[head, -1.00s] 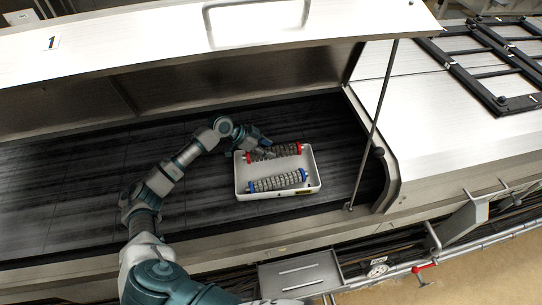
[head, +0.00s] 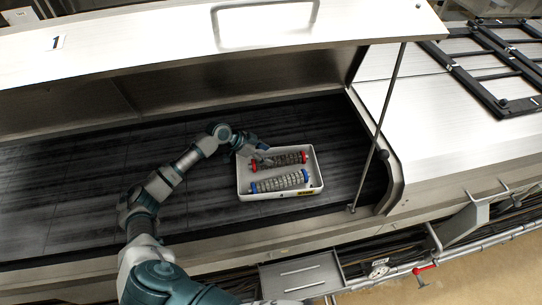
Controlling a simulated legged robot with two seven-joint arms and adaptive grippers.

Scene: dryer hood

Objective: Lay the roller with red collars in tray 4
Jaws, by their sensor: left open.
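A white tray (head: 313,187) sits on the dark bed under the raised hood. A grey roller with red collars (head: 285,160) lies in the tray's far part. A grey roller with blue collars (head: 280,183) lies in its near part. My left gripper (head: 263,153) is open at the tray's far left, at the left end of the red-collared roller. The picture is too small to tell whether the fingers touch it. My right gripper is not in view.
The hood (head: 150,40), marked 1, hangs open above the bed. A thin stay rod (head: 378,125) stands right of the tray. The dark bed (head: 60,180) left of my arm is clear. A small metal shelf (head: 300,275) projects at the front.

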